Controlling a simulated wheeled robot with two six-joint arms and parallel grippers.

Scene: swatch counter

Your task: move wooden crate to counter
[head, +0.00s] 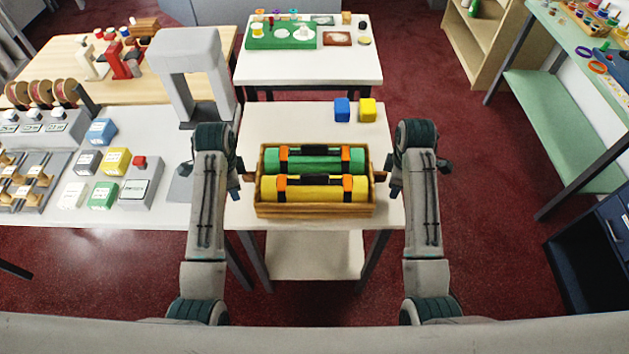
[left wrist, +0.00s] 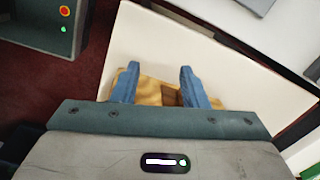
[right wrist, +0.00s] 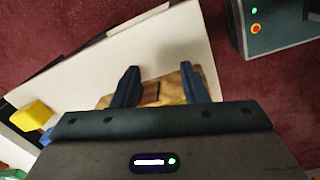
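The wooden crate (head: 314,209) stands on a small white table between my two arms. It holds a green roll (head: 326,160) and a yellow roll (head: 315,188), each with orange and black bands. A dark handle sticks out from each short side of the crate. My left gripper (head: 241,180) is at the left handle, and my right gripper (head: 388,178) is at the right handle. In the left wrist view the fingers (left wrist: 158,84) are apart, with the crate's wood (left wrist: 150,92) between and beyond them. The right wrist view shows the same, with fingers (right wrist: 167,86) apart near the crate (right wrist: 172,84).
A blue block (head: 342,110) and a yellow block (head: 367,110) sit behind the crate on the white table (head: 290,120). On the left, a counter (head: 80,235) carries several boxes, devices and a grey arch (head: 188,45). Another white table (head: 310,77) stands behind. Shelves are at right.

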